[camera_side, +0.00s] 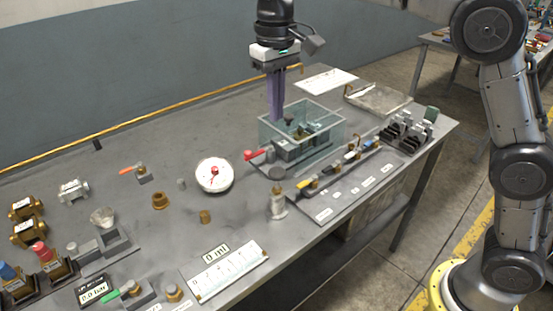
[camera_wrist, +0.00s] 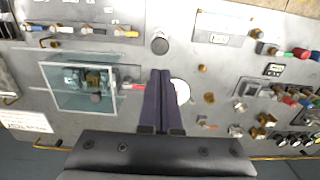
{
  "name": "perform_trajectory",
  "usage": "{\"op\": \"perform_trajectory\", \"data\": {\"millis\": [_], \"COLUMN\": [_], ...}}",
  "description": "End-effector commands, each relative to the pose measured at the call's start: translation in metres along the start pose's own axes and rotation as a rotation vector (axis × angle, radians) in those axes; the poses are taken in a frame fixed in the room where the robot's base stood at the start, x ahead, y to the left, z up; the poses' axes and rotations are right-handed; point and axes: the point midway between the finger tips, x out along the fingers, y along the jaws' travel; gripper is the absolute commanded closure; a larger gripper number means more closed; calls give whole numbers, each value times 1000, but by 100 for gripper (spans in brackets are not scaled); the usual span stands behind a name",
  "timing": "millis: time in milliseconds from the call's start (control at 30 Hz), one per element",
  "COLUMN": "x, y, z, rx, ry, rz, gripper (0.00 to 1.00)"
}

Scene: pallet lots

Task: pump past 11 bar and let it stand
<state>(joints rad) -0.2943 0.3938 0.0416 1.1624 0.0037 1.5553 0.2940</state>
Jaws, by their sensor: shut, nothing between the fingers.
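My gripper (camera_side: 276,119) is shut and empty, pointing down above the table by the back left side of a clear open-topped tank (camera_side: 265,134). In the wrist view its fingers (camera_wrist: 160,73) hide part of a white round gauge. That gauge (camera_side: 214,178) lies on the table left of the tank, with a red needle; its scale is too small to read. A dark pump-like unit (camera_side: 287,148) with a black knob is in the tank. A red lever (camera_side: 255,154) sticks out at the tank's left. A small display (camera_side: 93,292) seems to read 0.0 bar.
A bottle-like fitting (camera_side: 277,203) stands in front of the tank. A long strip with small valves (camera_side: 328,183) lies to its right. Brass fittings (camera_side: 160,200) and coloured-knob valves (camera_side: 43,254) fill the left. The back middle of the table is clear.

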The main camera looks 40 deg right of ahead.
Motion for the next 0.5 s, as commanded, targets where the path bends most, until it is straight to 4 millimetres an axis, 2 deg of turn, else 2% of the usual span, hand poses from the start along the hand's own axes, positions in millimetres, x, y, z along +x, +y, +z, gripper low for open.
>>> {"op": "perform_trajectory", "data": {"millis": [500], "x": [96], "y": [0], "z": [1], "rx": [0], "ry": [-4], "rz": [1], "gripper": [100]}}
